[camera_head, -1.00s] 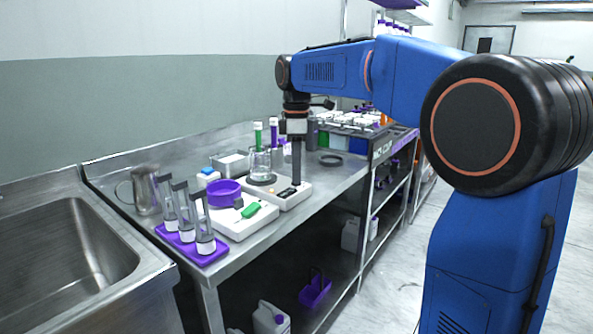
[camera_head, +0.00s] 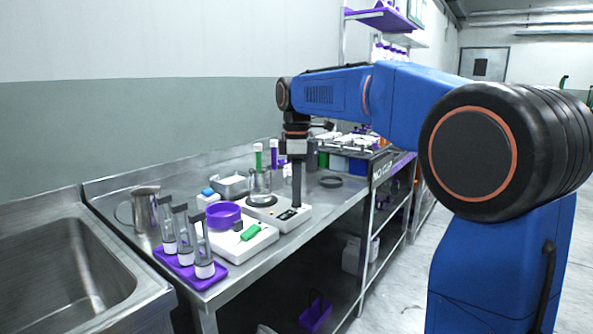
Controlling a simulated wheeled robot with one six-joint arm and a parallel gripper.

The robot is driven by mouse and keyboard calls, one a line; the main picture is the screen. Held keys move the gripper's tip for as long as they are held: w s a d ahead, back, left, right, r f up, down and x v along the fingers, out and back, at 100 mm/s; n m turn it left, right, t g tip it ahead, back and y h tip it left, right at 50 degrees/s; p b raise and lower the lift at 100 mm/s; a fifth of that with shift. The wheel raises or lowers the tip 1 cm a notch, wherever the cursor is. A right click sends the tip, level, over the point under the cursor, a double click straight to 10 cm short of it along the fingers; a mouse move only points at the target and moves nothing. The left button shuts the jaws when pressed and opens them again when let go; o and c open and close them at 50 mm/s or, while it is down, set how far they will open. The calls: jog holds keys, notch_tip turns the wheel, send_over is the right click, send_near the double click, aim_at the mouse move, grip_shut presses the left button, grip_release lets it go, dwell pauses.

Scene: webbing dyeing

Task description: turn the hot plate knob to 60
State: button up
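The hot plate (camera_head: 268,223) is a white unit on the steel bench with a dark round top and a dark panel on its front right part. A clear beaker (camera_head: 260,184) stands on the round top. My gripper (camera_head: 296,203) points straight down over the front right part of the hot plate, its tips at or just above the dark panel. The fingers look like one narrow dark column from here, so their opening cannot be told. The knob is hidden behind the fingers or too small to make out, and no setting can be read.
A white device (camera_head: 250,245) with a purple bowl (camera_head: 223,215) and a green item stands left of the hot plate. A purple rack (camera_head: 190,268) holds tubes near the sink (camera_head: 62,270). A steel jug (camera_head: 145,208) stands behind it. A black ring (camera_head: 331,182) lies on clear bench at right.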

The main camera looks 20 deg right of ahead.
notch_tip(320, 180, up, 17)
dwell(0.5)
jog(key=s+d+f+m+g+y, duration=0.1)
jog(key=d+f+m+g+y, duration=0.2)
jog(key=f+m, duration=0.45)
jog(key=d+f+m+g+y, duration=0.1)
jog(key=d+f+m+y, duration=0.35)
jog(key=f+m, duration=0.3)
jog(key=s+d+f+m+t+y, duration=0.3)
jog(key=d+m+t+y, duration=0.55)
jog(key=m, duration=1.05)
jog(key=shift+m+g+y, duration=0.3)
jog(key=shift+g+y, duration=0.55)
jog(key=shift+y, duration=0.05)
jog(key=w+a, duration=0.1)
jog(key=a, duration=0.4)
jog(key=w+a+f, duration=0.1)
jog(key=a, duration=0.4)
jog(key=w+a, duration=0.2)
jog(key=a, duration=0.4)
jog(key=shift+f, duration=0.2)
grip_shut()
